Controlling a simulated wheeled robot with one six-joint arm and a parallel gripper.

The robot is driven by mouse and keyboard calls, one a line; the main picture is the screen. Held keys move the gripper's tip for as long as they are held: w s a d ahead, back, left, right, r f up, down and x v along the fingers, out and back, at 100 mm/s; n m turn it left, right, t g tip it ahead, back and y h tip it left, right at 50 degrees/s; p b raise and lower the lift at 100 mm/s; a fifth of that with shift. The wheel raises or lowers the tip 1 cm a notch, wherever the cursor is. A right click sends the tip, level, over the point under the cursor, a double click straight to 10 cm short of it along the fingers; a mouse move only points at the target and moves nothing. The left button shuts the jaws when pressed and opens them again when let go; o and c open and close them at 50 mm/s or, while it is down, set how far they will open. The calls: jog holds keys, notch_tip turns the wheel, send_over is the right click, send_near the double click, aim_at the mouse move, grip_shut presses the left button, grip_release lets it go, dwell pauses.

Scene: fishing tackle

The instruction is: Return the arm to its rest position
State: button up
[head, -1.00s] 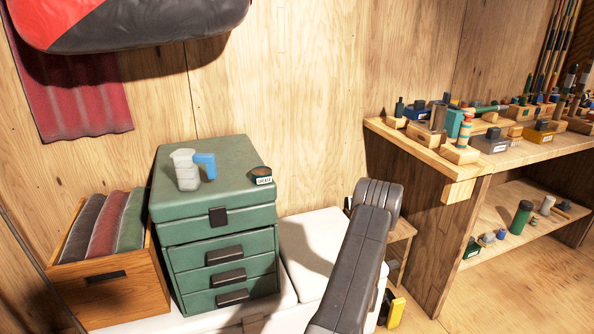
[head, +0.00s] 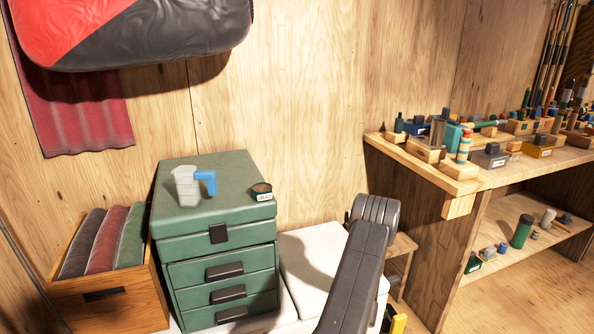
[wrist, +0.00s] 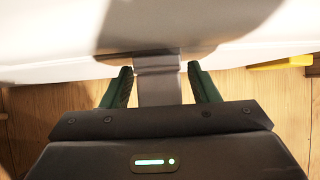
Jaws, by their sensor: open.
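A white surface with a grey latch-like strip lies beyond the fingers. In the head view my arm's dark grey links reach up from the bottom, in front of the white chest (head: 312,262); the gripper itself is not visible there.
A green drawer box (head: 215,235) holds a measuring cup (head: 187,186) and a small round tin (head: 262,191) on top. A wooden crate (head: 120,308) of rolled cloths stands left of it. A cluttered workbench (head: 455,180) stands at right. A red-and-black bag (head: 140,30) hangs above.

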jog(key=shift+r+p, duration=0.3)
jog(key=shift+p, duration=0.1)
jog(key=p+v, duration=0.2)
jog(key=v, duration=1.1)
jog(key=b+x, duration=0.1)
jog(key=x, duration=0.3)
jog(key=b+x, duration=0.2)
jog(key=x, duration=0.3)
jog(key=b+x, duration=0.2)
jog(key=x, duration=0.3)
jog(key=shift+s+d+f, duration=0.2)
jog(key=shift+s, duration=0.1)
jog(key=t+b, duration=0.1)
jog(key=b, duration=0.3)
jog(key=shift+s+f+t+y+b, duration=0.1)
jog(key=shift+t+y+b, duration=0.2)
jog(key=shift+t+b, duration=0.5)
jog(key=shift+b, duration=0.75)
jog(key=shift+s+d+f+t+y+b, duration=0.25)
jog(key=shift+s+t+y+b, duration=0.45)
jog(key=shift+t+b, duration=0.75)
jog(key=shift+s+d+f+t+y+b, duration=0.15)
jog(key=shift+s+d+t+y+b, duration=0.25)
jog(key=shift+s+t+b, duration=0.75)
jog(key=shift+s+d+f+t+y+b, duration=0.2)
jog(key=shift+s+t+y+b, duration=0.35)
jog(key=shift+t+b, duration=1.2)
